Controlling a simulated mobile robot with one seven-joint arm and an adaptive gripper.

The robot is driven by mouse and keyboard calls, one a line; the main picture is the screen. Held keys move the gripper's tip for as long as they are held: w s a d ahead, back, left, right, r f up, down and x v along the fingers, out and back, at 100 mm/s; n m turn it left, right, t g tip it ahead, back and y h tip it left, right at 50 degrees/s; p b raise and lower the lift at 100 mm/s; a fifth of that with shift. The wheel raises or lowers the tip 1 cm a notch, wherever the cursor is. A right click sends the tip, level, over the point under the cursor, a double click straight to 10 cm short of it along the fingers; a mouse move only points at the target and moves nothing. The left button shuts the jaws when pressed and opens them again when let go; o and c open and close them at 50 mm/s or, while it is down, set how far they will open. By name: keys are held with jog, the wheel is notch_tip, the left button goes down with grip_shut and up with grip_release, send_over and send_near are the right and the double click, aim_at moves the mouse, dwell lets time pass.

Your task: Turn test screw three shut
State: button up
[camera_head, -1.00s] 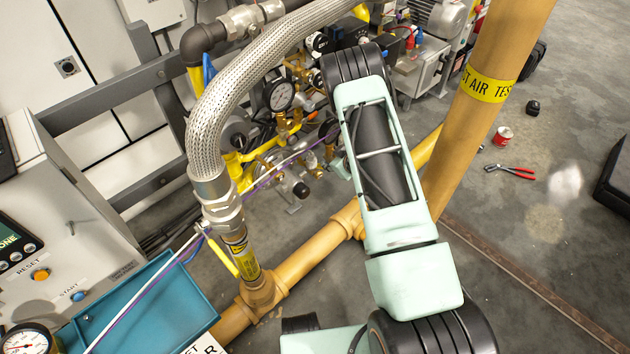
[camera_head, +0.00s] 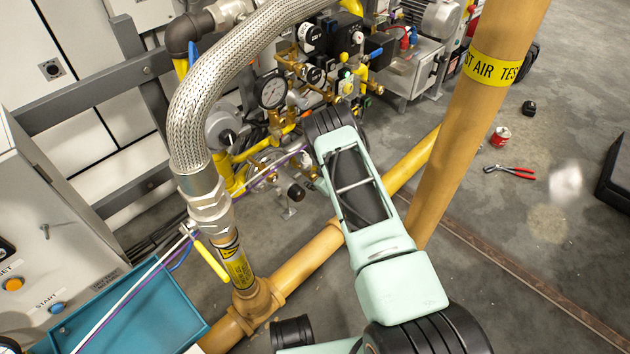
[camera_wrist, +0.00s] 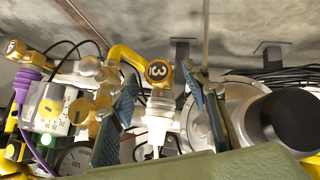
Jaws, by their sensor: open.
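Test screw three shows in the wrist view as a brass head marked "3" (camera_wrist: 158,72), on a pale metal fitting (camera_wrist: 159,112). My gripper (camera_wrist: 162,77) is open, with one blue-grey finger to the left of the screw and one to the right. The tips reach about level with the brass head. There is a visible gap on the left; I cannot tell whether the right finger touches the head. In the head view my arm hides the gripper, and I cannot make out the screw there.
In the wrist view, a brass head marked "4" (camera_wrist: 13,48), a purple tube (camera_wrist: 20,95) and a yellow pipe (camera_wrist: 127,58) are close by. In the head view, a braided hose (camera_head: 200,105) and a tan upright pipe (camera_head: 470,120) flank my arm. A teal tray (camera_head: 135,315) is front left.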

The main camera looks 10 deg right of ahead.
jog(key=shift+w+a+f, duration=0.15)
jog(key=shift+w+f, duration=0.15)
jog(key=shift+w, duration=0.1)
jog(key=c, duration=1.2)
jog(key=shift+o, duration=0.2)
jog(key=shift+w+d+m+g+y, duration=0.15)
jog(key=shift+d+m+g+y, duration=0.15)
jog(key=shift+m+g+y, duration=0.6)
jog(key=shift+w+d+m+g+y, duration=0.15)
jog(key=shift+m+g+y, duration=0.55)
jog(key=shift+y, duration=0.6)
jog(key=shift+m+g+y, duration=0.4)
jog(key=shift+g+y, duration=0.1)
jog(key=shift+y, duration=0.3)
